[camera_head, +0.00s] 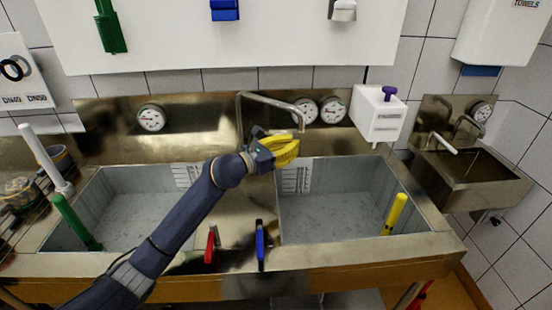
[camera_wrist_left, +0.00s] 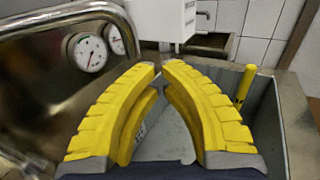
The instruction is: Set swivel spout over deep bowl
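The swivel spout (camera_head: 268,101) is a bent metal pipe rising behind the sink, its arm pointing right and its outlet turned down near the back left of the right basin. The sink has a left basin (camera_head: 140,212) and a right basin (camera_head: 335,215); I cannot tell from the frames which is the deep bowl. My left gripper (camera_head: 292,148), with yellow ribbed fingers, is just below the spout's outlet. In the left wrist view its fingertips (camera_wrist_left: 161,66) almost meet with nothing between them, and the spout (camera_wrist_left: 58,22) passes to their left. My right gripper is not in view.
A green handle (camera_head: 75,222) and white tube (camera_head: 42,155) stand at the left basin. A yellow tube (camera_head: 395,213) stands in the right basin. Red (camera_head: 211,245) and blue (camera_head: 260,245) levers sit at the front. A white dispenser (camera_head: 377,115) hangs behind, right of the gauges (camera_head: 305,110).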

